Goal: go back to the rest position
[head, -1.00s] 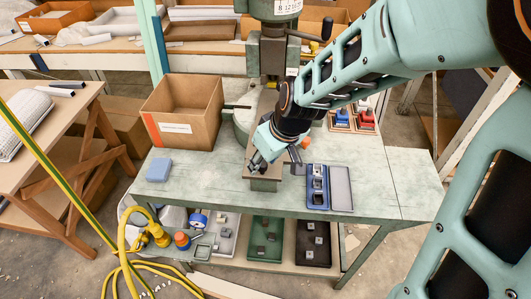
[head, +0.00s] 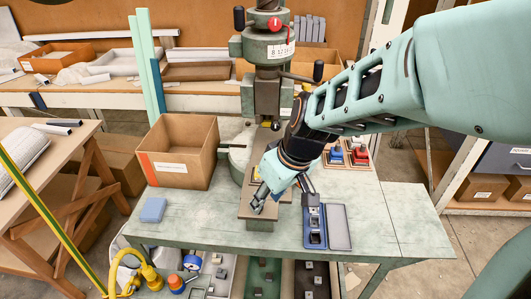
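My gripper (head: 282,200) hangs from my arm, which reaches in from the right. It is in front of the green fly press (head: 267,95), over the press's flat brown plate (head: 258,219). Its two fingers are spread, one above the plate and one near the top of the blue tray (head: 314,238). I see nothing between them. My wrist hides part of the press's lower body.
The blue tray holds metal parts, with a grey panel (head: 339,232) beside it. A cardboard box (head: 180,160) and a blue block (head: 152,210) are on the left. Red and blue items (head: 347,153) stand behind my wrist. The bench's right end (head: 415,215) is clear.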

